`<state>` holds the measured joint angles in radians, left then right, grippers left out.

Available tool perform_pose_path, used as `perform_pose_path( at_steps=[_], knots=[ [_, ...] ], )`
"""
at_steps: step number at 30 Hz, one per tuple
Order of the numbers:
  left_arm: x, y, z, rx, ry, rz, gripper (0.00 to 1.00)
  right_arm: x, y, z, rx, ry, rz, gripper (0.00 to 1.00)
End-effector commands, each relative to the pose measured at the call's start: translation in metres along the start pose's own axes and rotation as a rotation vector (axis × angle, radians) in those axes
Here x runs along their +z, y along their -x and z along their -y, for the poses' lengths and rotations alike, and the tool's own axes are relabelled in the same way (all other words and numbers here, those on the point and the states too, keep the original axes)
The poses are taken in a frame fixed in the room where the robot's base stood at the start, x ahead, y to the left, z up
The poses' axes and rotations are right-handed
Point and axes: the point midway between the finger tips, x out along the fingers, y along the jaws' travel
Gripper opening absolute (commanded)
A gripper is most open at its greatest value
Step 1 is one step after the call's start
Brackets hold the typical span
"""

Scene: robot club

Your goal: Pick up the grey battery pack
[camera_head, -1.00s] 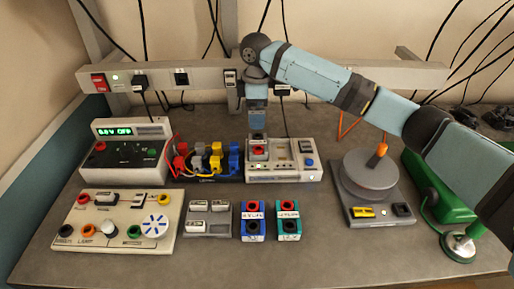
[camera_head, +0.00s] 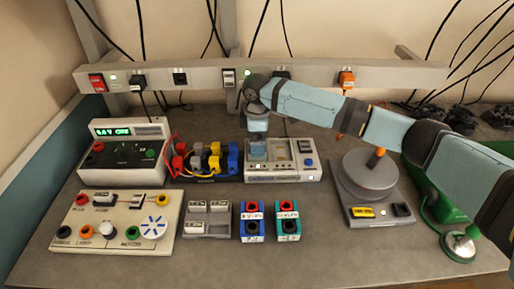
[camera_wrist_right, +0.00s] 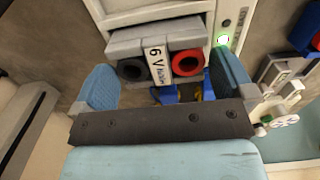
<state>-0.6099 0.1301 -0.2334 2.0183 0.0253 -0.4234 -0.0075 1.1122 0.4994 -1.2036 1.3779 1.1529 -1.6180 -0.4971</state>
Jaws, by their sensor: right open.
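The grey battery pack (camera_wrist_right: 190,40) shows in the right wrist view, with a "6 V" label and one black and one red round terminal. It sits at the white charger unit (camera_wrist_right: 150,8). My right gripper (camera_wrist_right: 162,84) is open, with one blue finger on each side of the pack; whether they touch it I cannot tell. In the head view my right gripper (camera_head: 257,150) points down over the left part of the charger unit (camera_head: 285,174) and hides the pack. My left gripper is not in view.
A blue pack (camera_head: 252,228) and a teal pack (camera_head: 288,228) stand in front of the charger. Coloured plugs (camera_head: 210,158) and a power supply (camera_head: 122,158) are to its left. A round grey device (camera_head: 368,178) is at right.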

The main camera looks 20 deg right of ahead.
Motion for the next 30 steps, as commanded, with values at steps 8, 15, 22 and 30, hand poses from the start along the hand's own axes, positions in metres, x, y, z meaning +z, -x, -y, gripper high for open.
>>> perform_pose_path(
  at_steps=[8, 15, 22, 30],
  knots=[
    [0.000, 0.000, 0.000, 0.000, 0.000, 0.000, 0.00, 0.000, 0.001, 0.000, 0.001, 0.000, -0.001, 0.56],
    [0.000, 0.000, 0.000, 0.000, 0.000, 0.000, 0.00, 0.000, 0.003, 0.000, 0.001, 0.000, -0.001, 0.56],
    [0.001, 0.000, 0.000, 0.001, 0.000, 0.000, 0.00, -0.001, 0.021, -0.001, 0.002, 0.000, -0.002, 0.56],
    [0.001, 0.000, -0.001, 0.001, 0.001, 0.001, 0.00, 0.000, 0.036, 0.032, -0.001, 0.005, -0.002, 0.56]
  ],
)
